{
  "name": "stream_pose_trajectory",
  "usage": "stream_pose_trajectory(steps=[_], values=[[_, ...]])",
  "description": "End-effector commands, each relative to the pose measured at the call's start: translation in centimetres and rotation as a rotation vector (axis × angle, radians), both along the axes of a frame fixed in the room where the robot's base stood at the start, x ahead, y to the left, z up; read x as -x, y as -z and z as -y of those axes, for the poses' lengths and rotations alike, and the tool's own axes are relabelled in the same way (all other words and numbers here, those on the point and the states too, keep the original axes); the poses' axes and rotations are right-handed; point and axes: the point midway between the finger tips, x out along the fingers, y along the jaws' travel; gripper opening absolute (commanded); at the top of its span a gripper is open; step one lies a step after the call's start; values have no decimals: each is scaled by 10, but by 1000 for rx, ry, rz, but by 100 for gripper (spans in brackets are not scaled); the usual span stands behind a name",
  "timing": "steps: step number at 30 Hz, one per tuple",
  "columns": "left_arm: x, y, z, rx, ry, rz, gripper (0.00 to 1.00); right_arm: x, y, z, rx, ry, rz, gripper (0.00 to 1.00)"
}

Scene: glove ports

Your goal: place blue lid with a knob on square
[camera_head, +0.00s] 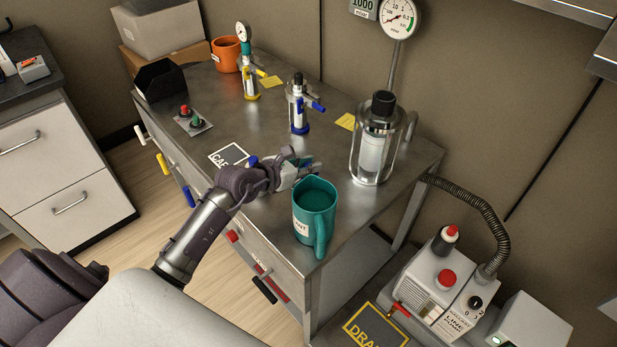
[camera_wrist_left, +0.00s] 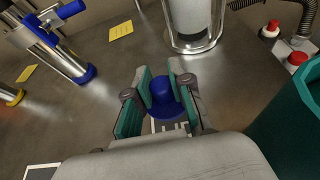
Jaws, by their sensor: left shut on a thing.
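My left gripper (camera_head: 308,166) is low over the metal bench, just left of the teal mug. In the left wrist view its fingers (camera_wrist_left: 160,88) are shut on the knob of the blue lid (camera_wrist_left: 162,98). The lid's round rim shows below the fingers. A dark square with a white outline (camera_wrist_left: 157,126) lies on the bench under the lid, partly covered by it. I cannot tell whether the lid touches it. My right gripper is not in view.
The teal mug (camera_head: 315,211) stands close to the right of the gripper. A clear canister with a black cap (camera_head: 379,140) stands behind it. Blue-based (camera_head: 298,105) and yellow-based (camera_head: 249,75) valve posts stand farther back. A button box (camera_head: 192,121) is at left.

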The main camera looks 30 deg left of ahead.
Motion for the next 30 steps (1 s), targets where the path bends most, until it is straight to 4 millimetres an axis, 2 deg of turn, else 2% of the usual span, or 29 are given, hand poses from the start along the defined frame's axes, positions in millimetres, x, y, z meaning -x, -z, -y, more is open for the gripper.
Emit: stream_pose_trajectory(steps=[8,19,20,24,30], values=[[1,36,0,2,0,-3,3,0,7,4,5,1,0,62],[1,41,0,1,1,-1,3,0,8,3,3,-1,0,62],[1,41,0,1,1,-1,22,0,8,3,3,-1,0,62],[1,40,0,1,1,-1,46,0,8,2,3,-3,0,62],[1,40,0,1,1,-1,46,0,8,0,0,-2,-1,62]])
